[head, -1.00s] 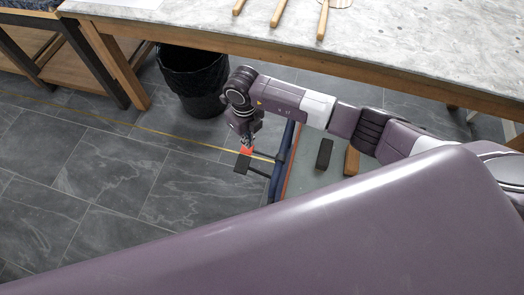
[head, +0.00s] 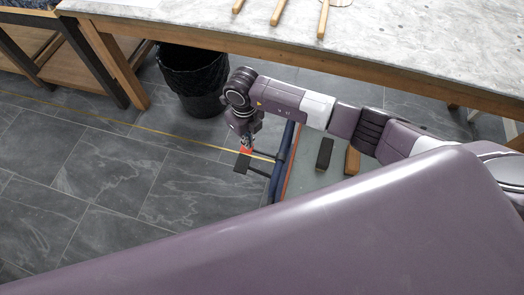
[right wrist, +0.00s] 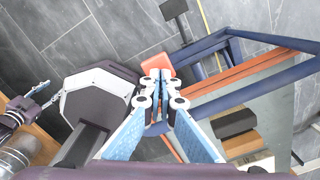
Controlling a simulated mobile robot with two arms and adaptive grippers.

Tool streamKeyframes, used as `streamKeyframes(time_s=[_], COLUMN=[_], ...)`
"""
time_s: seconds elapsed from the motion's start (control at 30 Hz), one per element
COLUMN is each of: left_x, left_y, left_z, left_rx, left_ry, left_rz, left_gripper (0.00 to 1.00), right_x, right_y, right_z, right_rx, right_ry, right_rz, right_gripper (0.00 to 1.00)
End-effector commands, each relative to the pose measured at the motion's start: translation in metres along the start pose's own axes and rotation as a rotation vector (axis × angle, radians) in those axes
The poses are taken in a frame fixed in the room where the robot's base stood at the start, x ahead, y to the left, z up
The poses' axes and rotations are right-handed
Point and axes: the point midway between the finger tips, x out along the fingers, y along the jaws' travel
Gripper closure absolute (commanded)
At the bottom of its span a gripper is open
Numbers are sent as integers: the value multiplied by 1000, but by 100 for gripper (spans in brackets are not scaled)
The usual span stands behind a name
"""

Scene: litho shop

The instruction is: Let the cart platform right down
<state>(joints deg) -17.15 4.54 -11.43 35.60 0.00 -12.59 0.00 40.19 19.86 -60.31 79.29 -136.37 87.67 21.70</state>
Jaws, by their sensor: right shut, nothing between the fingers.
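The cart platform (head: 306,176) is a grey deck with an orange edge, partly hidden by my own body. It also shows in the right wrist view (right wrist: 252,87). The cart's blue frame (head: 281,158) stands at its left end. By that end are a small orange-red pedal (right wrist: 158,64) and a black pedal (head: 242,164). My right gripper (right wrist: 160,74) is shut and empty, pointing down with its tips at the orange-red pedal; whether they touch it I cannot tell. In the head view the right gripper (head: 247,140) partly covers that pedal.
A black block (head: 324,154) and a wooden block (head: 352,161) lie on the platform. A black bin (head: 195,80) stands behind my right wrist. A worktable (head: 400,50) stretches above my right arm. The tiled floor at left is clear.

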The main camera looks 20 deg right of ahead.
Motion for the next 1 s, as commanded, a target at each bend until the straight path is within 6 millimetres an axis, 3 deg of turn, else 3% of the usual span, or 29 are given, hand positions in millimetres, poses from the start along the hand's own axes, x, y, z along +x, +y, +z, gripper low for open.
streamKeyframes(time_s=[0.27, 0.6, 1.0], left_x=[14, 28, 45], left_y=[0, 15, 8], left_z=[2, 2, 2], left_rx=[0, 1, 0], left_ry=[0, 2, 2], left_rz=[0, 17, 8], left_gripper=[60, 60, 60], right_x=[16, 34, 55], right_y=[0, 0, -1], right_z=[0, 0, 0], right_rx=[1, 1, 1], right_ry=[0, 0, 1], right_rz=[0, 0, -1], right_gripper=[100, 100, 100])
